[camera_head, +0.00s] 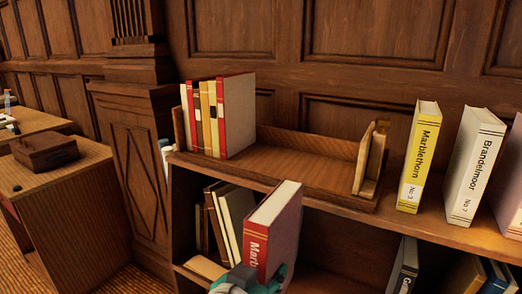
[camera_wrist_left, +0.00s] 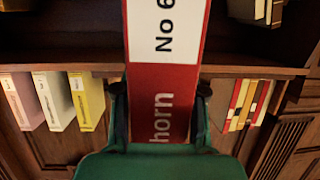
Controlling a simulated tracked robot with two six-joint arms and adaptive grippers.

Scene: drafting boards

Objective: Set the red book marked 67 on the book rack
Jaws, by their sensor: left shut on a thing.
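In the left wrist view the book's red spine (camera_wrist_left: 165,85) lies between the fingers; "horn" and "No 6" show, and the rest of the number is cut off. The wooden book rack (camera_head: 305,165) sits on the shelf top, with several red and yellow books at its left end and bare room to their right. My right gripper is not in view.
A yellow book (camera_head: 419,157) and a white book (camera_head: 474,167) stand right of the rack on the shelf top (camera_head: 440,232). Several books (camera_head: 229,222) stand in the compartment below. The rack's right end piece (camera_head: 370,160) is raised. A desk (camera_head: 60,190) stands at left.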

